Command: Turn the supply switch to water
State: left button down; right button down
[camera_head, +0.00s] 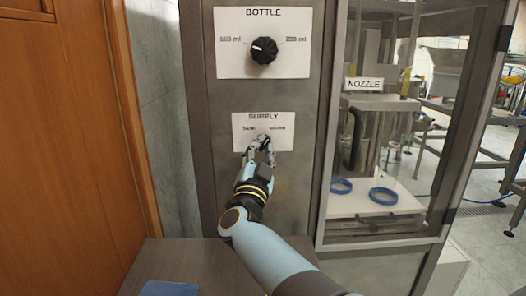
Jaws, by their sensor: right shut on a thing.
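The supply switch (263,141) is a small dark knob on a white plate labelled SUPPLY (284,121), on the grey metal panel in the middle of the head view. My right gripper (262,147) reaches up to it from below and is shut on the knob. The fingers hide most of the knob, so I cannot tell which way it points. The two small labels above the knob are too blurred to read surely. My left gripper is not in view.
Above is a BOTTLE plate with a black knob (264,50). To the right is a glazed cabinet with a NOZZLE label (364,84) and blue rings (383,196) inside. A wooden door (60,150) stands at left. A blue item (168,288) lies on a dark surface below.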

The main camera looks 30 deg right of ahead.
jog(key=shift+a+m+g+h, duration=0.1)
jog(key=shift+m+g+h, duration=0.45)
jog(key=shift+m, duration=0.95)
jog(key=shift+m+g+y, duration=0.25)
jog(key=shift+m, duration=0.05)
jog(key=c, duration=1.4)
grip_release()
jog(key=shift+o, duration=0.3)
